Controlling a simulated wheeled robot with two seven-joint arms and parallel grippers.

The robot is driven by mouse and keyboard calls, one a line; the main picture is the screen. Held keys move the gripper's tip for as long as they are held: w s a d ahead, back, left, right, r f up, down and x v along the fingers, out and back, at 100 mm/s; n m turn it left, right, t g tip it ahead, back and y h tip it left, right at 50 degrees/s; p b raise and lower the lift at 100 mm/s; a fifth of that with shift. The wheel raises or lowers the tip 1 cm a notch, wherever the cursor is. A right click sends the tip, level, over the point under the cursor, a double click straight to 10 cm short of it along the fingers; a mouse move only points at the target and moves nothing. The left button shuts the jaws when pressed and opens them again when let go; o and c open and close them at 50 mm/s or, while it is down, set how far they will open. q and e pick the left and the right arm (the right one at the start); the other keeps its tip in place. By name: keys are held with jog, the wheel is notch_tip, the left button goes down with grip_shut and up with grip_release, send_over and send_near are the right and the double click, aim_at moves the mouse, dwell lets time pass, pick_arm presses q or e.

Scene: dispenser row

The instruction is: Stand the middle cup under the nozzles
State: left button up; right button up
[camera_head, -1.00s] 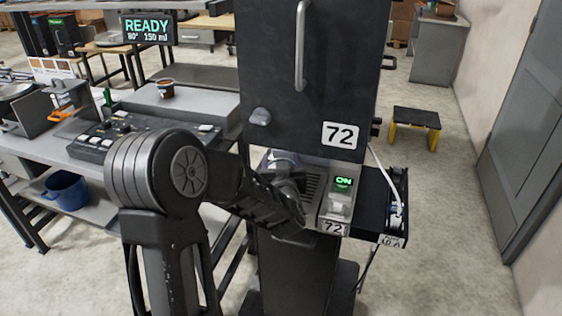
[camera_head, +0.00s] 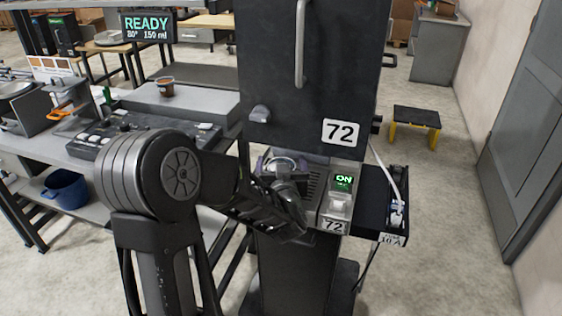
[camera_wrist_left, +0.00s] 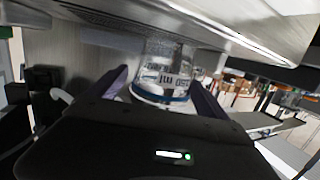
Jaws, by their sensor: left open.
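A clear cup (camera_wrist_left: 165,75) with a blue band and dark markings shows in the left wrist view, between the two finger pads of my left gripper (camera_wrist_left: 160,88). In the head view the left gripper (camera_head: 280,165) is at the recess of the black machine (camera_head: 310,85) marked 72, beside its slotted grille (camera_head: 313,183). The cup's rim (camera_head: 284,161) shows only in part there, behind the hand. The gripper is open around the cup. The nozzles are not clearly visible. I cannot tell whether the cup stands fully on the grille. My right gripper is out of view.
A lit ON panel (camera_head: 343,182) sits right of the grille. A black side tray (camera_head: 385,205) juts out at the right.

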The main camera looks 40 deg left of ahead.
pick_arm(q)
jog(key=v, duration=0.6)
jog(key=shift+s+d, duration=0.1)
jog(key=shift+s, duration=0.05)
dwell(0.3)
